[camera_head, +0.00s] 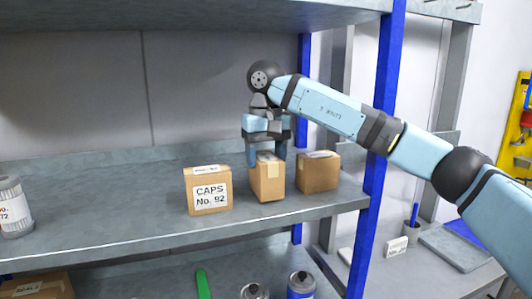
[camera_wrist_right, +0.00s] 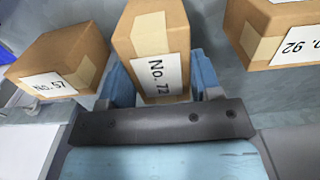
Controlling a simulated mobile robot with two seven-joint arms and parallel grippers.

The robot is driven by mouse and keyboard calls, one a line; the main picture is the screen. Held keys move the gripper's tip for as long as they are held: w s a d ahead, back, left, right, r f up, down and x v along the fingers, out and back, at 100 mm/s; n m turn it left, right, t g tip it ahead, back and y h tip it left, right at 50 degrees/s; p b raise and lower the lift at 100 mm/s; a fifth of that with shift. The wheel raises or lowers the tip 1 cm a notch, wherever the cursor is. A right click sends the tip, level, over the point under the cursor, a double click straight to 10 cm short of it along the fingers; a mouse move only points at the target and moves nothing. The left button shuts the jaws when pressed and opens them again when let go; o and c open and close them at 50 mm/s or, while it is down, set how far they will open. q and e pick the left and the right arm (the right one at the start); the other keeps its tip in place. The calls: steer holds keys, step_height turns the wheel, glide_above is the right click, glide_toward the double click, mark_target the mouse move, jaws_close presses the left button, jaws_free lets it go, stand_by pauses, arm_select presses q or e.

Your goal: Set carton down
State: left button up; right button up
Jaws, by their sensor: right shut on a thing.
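A small brown carton (camera_head: 267,178) with tape on its top is between the fingers of my right gripper (camera_head: 266,154) over the grey shelf. In the right wrist view this carton (camera_wrist_right: 151,42) has a label reading "No. 72", and the right gripper (camera_wrist_right: 160,90) is shut on it with a blue finger on each side. The carton stands upright at the shelf surface; I cannot tell whether its underside touches. My left gripper is not in view.
The "CAPS No. 92" carton (camera_head: 208,190) stands to the left and another carton (camera_head: 318,172), labelled No. 57 in the wrist view, close to the right. A blue post (camera_head: 383,120) and an upper shelf (camera_head: 180,14) bound the space.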

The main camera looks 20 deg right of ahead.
steer(key=shift+d+f, duration=0.15)
steer(key=shift+f, duration=0.2)
steer(key=shift+f, duration=0.15)
steer(key=o, duration=1)
